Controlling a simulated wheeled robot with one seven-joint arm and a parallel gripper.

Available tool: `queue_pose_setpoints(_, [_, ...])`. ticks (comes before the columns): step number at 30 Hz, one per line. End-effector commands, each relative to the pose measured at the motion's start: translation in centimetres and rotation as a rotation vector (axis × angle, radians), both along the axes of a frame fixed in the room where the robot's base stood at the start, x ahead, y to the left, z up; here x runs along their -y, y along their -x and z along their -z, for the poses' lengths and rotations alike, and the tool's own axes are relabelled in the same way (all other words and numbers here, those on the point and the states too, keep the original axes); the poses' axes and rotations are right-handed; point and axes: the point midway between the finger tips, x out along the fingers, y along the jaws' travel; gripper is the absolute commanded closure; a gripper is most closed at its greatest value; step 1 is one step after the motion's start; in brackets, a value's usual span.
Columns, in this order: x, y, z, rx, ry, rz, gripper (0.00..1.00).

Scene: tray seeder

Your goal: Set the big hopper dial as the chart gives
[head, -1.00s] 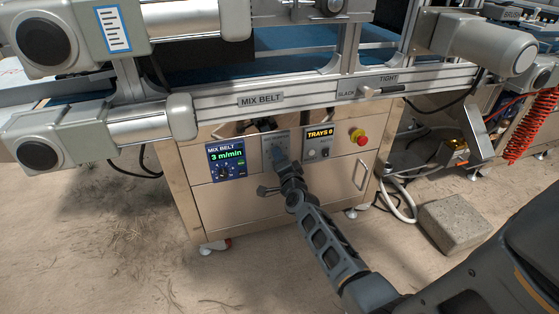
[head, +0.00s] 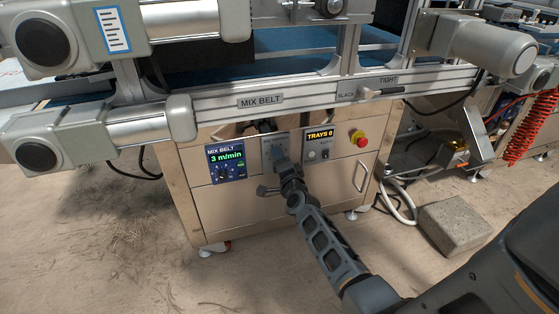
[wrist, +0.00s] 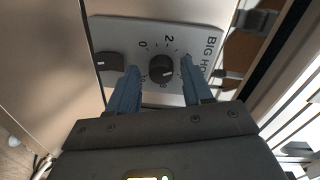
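The big hopper dial (wrist: 161,69) is a round dark knob on a pale plate marked "BIG HO...", with the rest of the label cut off in the wrist view. A 0 and a 2 are readable on its scale; the other figures are partly hidden or too small. My gripper (wrist: 160,66) is open, its two blue fingers on either side of the dial with visible gaps to it. In the head view my gripper (head: 279,156) is at the plate on the cabinet front and hides the dial. No readable chart shows.
A second dark knob (wrist: 109,61) sits left of the dial. The mix belt display (head: 226,160) reads 3 m/min. To the right are a "TRAYS 0" display (head: 319,134) and a red stop button (head: 360,139). A concrete block (head: 454,224) lies on the floor.

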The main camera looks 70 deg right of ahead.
Motion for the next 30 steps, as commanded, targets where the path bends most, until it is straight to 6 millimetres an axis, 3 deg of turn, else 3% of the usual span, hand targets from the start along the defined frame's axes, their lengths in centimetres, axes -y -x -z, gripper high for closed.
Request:
queue_pose_setpoints(11, [-0.5, 0.3, -0.1, -0.001, 0.0, -0.001, 0.45])
queue_pose_setpoints(22, [-4.7, 3.9, -0.4, -0.002, -0.001, -0.002, 0.45])
queue_pose_setpoints(30, [-6.0, 5.0, -0.5, 0.001, 0.001, 0.0, 0.45])
